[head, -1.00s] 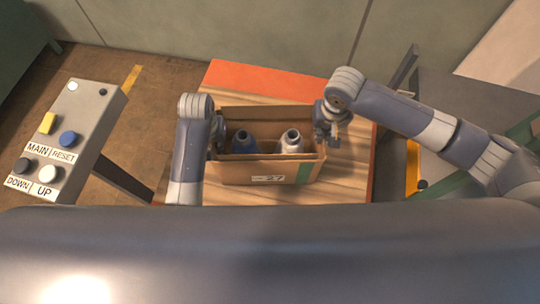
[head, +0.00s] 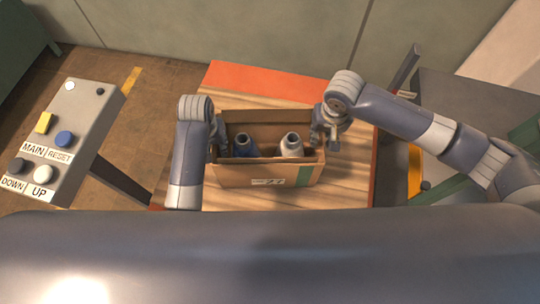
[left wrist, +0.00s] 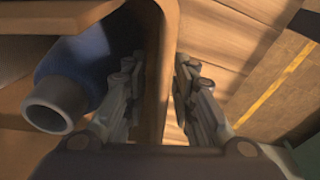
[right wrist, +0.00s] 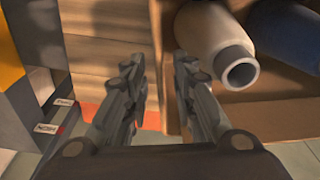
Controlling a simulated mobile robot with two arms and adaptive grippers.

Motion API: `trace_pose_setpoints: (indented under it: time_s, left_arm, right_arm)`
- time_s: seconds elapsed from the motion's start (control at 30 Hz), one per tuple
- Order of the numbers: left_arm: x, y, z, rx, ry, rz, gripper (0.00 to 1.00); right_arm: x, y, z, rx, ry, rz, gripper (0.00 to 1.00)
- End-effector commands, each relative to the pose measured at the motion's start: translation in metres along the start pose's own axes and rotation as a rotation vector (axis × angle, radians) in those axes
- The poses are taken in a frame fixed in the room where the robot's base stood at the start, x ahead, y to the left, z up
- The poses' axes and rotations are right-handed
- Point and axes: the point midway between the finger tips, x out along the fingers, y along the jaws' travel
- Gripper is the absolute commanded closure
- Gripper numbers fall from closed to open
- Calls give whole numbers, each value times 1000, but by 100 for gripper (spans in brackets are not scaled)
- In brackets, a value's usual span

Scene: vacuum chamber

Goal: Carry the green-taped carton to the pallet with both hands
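The green-taped carton (head: 236,176) is an open brown box standing upright on a wooden-topped surface, with a green tape strip (head: 304,175) at its front right. A blue bottle (head: 243,147) and a pale grey bottle (head: 292,146) are inside. My left gripper (left wrist: 159,65) is at the carton's left wall, one finger inside and one outside, apart. My right gripper (right wrist: 159,70) straddles the right wall the same way, beside the pale bottle (right wrist: 215,45). Gaps show between fingers and wall in both wrist views. I cannot identify the pallet.
The wooden surface (head: 345,180) has an orange-red strip (head: 265,82) along its far edge. A button panel (head: 75,135) stands at the left. A dark grey surface (head: 465,100) is at the right. Open floor (head: 165,85) shows to the left, with a wall behind.

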Motion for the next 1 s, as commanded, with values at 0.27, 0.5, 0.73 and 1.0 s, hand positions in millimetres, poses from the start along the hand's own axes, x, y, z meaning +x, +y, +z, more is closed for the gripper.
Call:
trace_pose_setpoints:
  time_s: [0.27, 0.5, 0.73, 1.0]
  left_arm:
    - [-52, 0, -2, 0, 7, 0, 75]
    - [-97, 0, -1, 1, 5, 1, 75]
    - [-113, 0, 0, 1, 2, 1, 75]
    - [-113, 0, 1, 1, 1, 1, 75]
  right_arm:
    - [0, 0, 0, 0, 0, 0, 75]
    - [0, 0, 0, 0, 0, 0, 75]
    - [-4, 0, 0, 0, 1, -1, 75]
    - [-49, 0, -1, 0, 4, -3, 75]
